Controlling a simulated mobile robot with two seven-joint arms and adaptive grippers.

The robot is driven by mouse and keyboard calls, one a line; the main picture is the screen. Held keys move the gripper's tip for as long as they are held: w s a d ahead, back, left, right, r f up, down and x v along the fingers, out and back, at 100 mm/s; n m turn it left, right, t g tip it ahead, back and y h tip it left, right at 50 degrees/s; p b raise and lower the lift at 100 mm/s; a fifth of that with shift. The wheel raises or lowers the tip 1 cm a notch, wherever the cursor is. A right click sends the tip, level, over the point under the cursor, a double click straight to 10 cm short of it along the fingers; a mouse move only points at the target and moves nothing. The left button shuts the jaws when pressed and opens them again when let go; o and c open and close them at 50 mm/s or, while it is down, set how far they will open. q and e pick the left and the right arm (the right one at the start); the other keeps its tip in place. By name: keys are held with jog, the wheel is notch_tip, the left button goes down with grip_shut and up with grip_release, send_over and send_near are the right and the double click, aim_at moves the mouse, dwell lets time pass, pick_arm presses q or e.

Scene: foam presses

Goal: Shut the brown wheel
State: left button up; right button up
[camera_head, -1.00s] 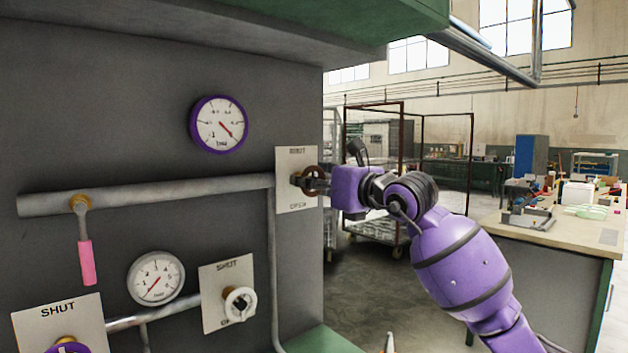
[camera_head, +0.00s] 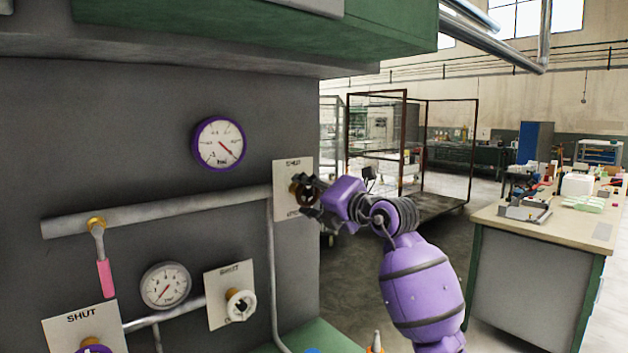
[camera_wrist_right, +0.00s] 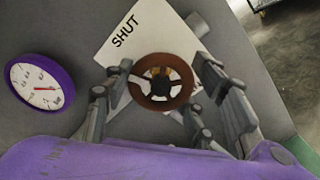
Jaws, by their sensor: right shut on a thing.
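The brown wheel (camera_head: 298,192) sits on a pale plate (camera_head: 282,212) marked SHUT above and OPEN below, at the right end of the upper pipe. My right gripper (camera_head: 308,196) reaches it from the right and partly hides it in the head view. In the right wrist view, the brown wheel (camera_wrist_right: 160,103) is a round rim with dark spokes. The fingers of my right gripper (camera_wrist_right: 163,82) stand on either side of its rim, shut on it. The word SHUT is at the plate's upper left there. My left gripper is not in view.
A purple-rimmed gauge (camera_head: 219,144) is above the pipe (camera_head: 160,211). Below are a pink-handled lever (camera_head: 105,278), a white gauge (camera_head: 165,287), a white wheel (camera_head: 240,305) and a purple wheel (camera_head: 95,349). A green ledge (camera_head: 400,40) overhangs. A workbench (camera_head: 545,235) stands right.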

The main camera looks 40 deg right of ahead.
jog(key=r+m+p, duration=0.1)
jog(key=m+p, duration=0.1)
jog(key=p, duration=0.1)
jog(key=shift+s+r+m, duration=0.15)
jog(key=shift+m, duration=0.25)
jog(key=shift+m+p, duration=0.4)
jog(key=shift+m, duration=0.1)
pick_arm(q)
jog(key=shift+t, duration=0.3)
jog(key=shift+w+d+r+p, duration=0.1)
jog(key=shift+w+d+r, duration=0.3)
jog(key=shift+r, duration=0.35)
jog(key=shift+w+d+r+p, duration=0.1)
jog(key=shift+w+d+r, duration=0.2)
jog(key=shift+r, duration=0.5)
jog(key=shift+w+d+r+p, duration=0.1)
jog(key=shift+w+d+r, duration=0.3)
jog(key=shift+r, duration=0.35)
pick_arm(e)
jog(key=shift+f+m, duration=0.3)
jog(key=shift+f, duration=0.1)
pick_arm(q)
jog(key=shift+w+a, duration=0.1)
pick_arm(e)
jog(key=o, duration=1.1)
jog(key=shift+f, duration=0.1)
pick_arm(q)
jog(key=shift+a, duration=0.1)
pick_arm(e)
jog(key=shift+o, duration=0.2)
